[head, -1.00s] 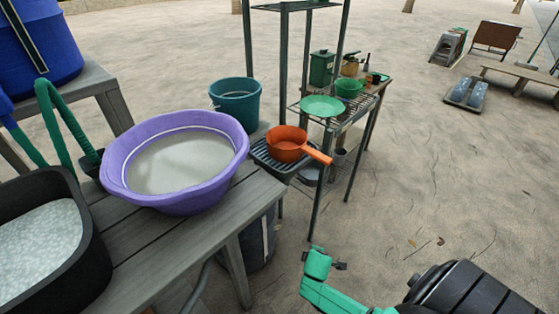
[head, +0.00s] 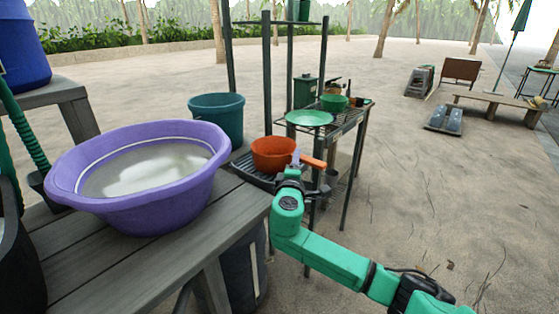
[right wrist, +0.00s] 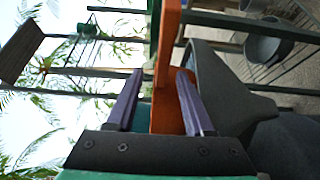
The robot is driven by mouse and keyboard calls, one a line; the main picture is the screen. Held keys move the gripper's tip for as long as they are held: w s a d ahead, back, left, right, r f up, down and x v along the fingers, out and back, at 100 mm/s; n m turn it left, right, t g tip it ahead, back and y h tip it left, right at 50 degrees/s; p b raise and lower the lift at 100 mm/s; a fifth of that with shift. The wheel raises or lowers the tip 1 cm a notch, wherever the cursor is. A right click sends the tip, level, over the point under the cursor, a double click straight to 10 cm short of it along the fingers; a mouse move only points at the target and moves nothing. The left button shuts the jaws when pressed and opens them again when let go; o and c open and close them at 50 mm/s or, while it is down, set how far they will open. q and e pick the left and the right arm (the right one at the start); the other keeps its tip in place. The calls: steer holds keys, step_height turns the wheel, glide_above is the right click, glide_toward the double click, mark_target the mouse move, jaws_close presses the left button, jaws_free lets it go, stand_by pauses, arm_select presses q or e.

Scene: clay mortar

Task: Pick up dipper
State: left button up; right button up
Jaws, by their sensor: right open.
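The orange dipper (head: 271,154) rests upright on a black ridged tray (head: 247,170) at the shelf's near end, its handle pointing right. My right gripper (head: 297,161) is at the handle, close to the bowl. In the right wrist view, the orange handle (right wrist: 168,45) runs between the two purple-grey fingers of the right gripper (right wrist: 160,76). The fingers are open, with a clear gap on the left side of the handle. I cannot tell whether the right finger touches it. My left gripper is not in view.
A purple basin (head: 150,205) of grey-white water stands on the wooden table (head: 110,265) at left. A teal bucket (head: 217,117) is behind it. A green plate (head: 309,118) and green bowl (head: 334,102) are on the metal shelf. Open sandy ground lies to the right.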

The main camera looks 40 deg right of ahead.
steer(key=x, duration=0.3)
steer(key=shift+w+d+f, duration=0.15)
steer(key=shift+w, duration=0.05)
jaws_close()
steer(key=shift+s, duration=0.1)
stand_by(1.0)
